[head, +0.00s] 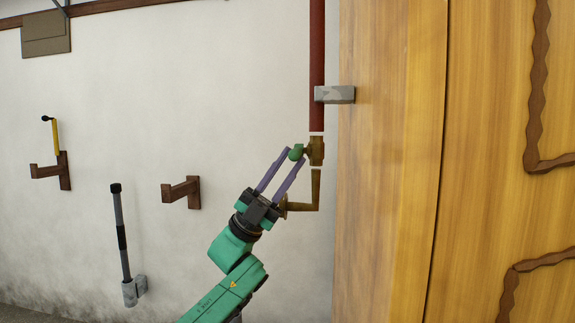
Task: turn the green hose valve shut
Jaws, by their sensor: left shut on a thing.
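The green hose valve (296,153) is a small green handle on a brass fitting (316,151) at the lower end of a red vertical pipe (317,60). My left gripper (293,155) reaches up to it from below, with its two purple fingers on either side of the handle. It is shut on the green handle. The fingers hide part of the handle, so its exact angle is hard to tell. My right gripper is not in view.
A brass pipe (316,188) bends left below the fitting, close to my gripper. A grey bracket (335,94) holds the red pipe. A wooden panel (390,200) stands close on the right. Wooden wall hooks (182,192) and a grey-black rod (122,235) are at left.

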